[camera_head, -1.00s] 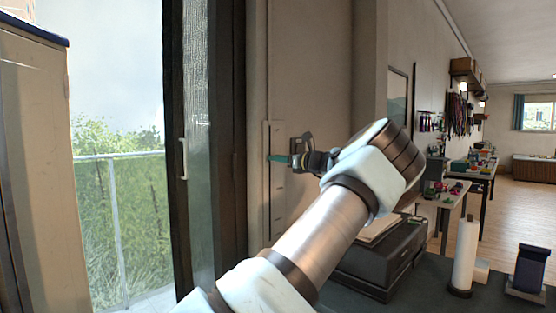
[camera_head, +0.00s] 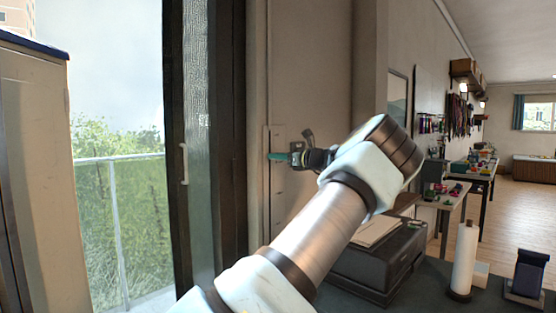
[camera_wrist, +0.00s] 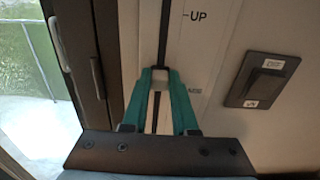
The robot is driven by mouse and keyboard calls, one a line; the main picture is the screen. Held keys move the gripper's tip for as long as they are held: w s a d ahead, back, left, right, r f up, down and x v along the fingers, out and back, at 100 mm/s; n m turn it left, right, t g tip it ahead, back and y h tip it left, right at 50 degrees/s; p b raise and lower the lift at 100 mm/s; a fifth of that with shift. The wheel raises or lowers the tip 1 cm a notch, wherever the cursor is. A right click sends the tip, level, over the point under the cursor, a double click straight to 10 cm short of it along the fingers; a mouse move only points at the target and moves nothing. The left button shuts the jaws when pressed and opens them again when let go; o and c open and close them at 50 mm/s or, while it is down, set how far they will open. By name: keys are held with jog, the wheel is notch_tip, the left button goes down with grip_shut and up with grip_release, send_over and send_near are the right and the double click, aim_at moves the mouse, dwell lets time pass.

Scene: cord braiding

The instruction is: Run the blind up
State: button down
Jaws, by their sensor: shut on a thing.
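A pale wall strip (camera_wrist: 187,55) has a dark vertical slot (camera_wrist: 163,30) and the word UP near its top. A small light grey slider knob (camera_wrist: 159,79) sits in the slot, level with a lower mark whose label is too blurred to read. My gripper (camera_wrist: 160,74) has its teal fingers closed around this knob, below the UP mark. In the head view the strip (camera_head: 267,215) runs down the wall right of the dark window frame, with my gripper (camera_head: 270,157) at it. I cannot clearly make out the blind.
A dark switch plate (camera_wrist: 262,81) is on the wall right of the strip. A glass door with a pale handle (camera_head: 183,163) stands to the left. A dark box with papers (camera_head: 375,260), a white roll (camera_head: 464,255) and a dark stand (camera_head: 527,273) are on the counter below my arm.

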notch_tip(320, 180, up, 8)
jog(key=p, duration=0.4)
jog(key=shift+r, duration=0.1)
jog(key=c, duration=0.9)
grip_release()
jog(key=shift+o, duration=1.1)
jog(key=shift+f, duration=0.2)
jog(key=shift+s+d, duration=0.3)
jog(key=b+v, duration=0.4)
jog(key=v, duration=0.6)
